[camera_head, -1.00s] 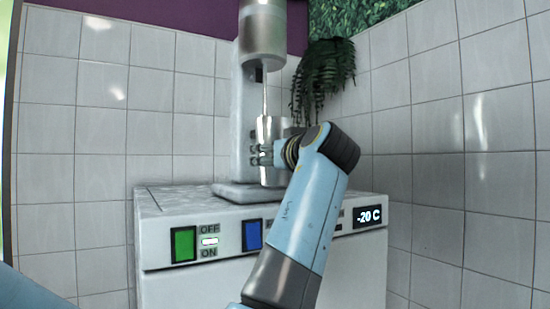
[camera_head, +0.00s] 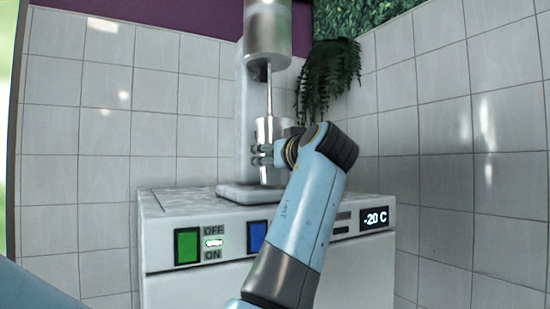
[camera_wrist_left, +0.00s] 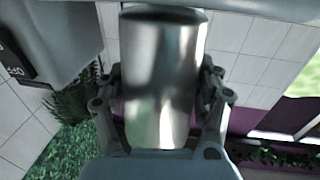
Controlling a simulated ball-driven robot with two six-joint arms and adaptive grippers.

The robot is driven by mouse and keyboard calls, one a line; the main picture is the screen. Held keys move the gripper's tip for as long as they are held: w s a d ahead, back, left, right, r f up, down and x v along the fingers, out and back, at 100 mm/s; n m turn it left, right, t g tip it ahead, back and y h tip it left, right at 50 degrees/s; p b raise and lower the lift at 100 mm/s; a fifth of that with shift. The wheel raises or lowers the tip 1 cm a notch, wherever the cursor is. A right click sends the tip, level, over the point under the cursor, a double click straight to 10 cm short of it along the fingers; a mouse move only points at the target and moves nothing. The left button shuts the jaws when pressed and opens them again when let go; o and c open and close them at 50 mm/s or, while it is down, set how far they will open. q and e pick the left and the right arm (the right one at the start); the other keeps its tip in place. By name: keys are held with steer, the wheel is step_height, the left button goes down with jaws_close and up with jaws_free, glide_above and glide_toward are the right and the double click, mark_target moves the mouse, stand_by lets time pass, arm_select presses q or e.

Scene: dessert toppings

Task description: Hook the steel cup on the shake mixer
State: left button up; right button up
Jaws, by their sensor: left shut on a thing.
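The shake mixer (camera_head: 267,30) stands on the white machine, with a steel head on top and a thin spindle pointing down. The steel cup (camera_head: 267,129) is upright under the head, and the spindle runs down to its mouth. My left gripper (camera_head: 259,155) is shut around the cup's side, holding it just above the mixer's base; whether it touches the base I cannot tell. In the left wrist view the cup (camera_wrist_left: 162,80) fills the space between the fingers. My right gripper is out of view.
The white machine (camera_head: 160,225) has a green switch (camera_head: 187,245), a blue switch (camera_head: 257,236) and a -20 C display (camera_head: 374,218). A hanging plant (camera_head: 328,72) is behind the mixer to the right. Tiled walls close off the back and right.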

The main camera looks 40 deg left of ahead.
mark_target(271, 115)
arm_select(q)
steer(key=shift+r, duration=0.2)
steer(key=shift+r+p, duration=0.75)
steer(key=shift+r, duration=0.65)
steer(key=shift+a+r, duration=0.1)
steer(key=shift+r, duration=0.1)
steer(key=shift+a+r+p, duration=0.1)
steer(key=shift+r+p, duration=0.65)
steer(key=shift+r, duration=0.3)
steer(key=shift+w, duration=0.1)
steer(key=shift+w+a+r+h+p, duration=0.1)
steer(key=shift+a+r+h+p, duration=0.15)
steer(key=shift+r+p, duration=0.75)
steer(key=shift+w+a+r+h+p, duration=0.1)
steer(key=shift+a+r+h+p, duration=0.15)
steer(key=shift+r+p, duration=0.7)
steer(key=shift+d+f, duration=0.1)
steer(key=shift+f, duration=0.05)
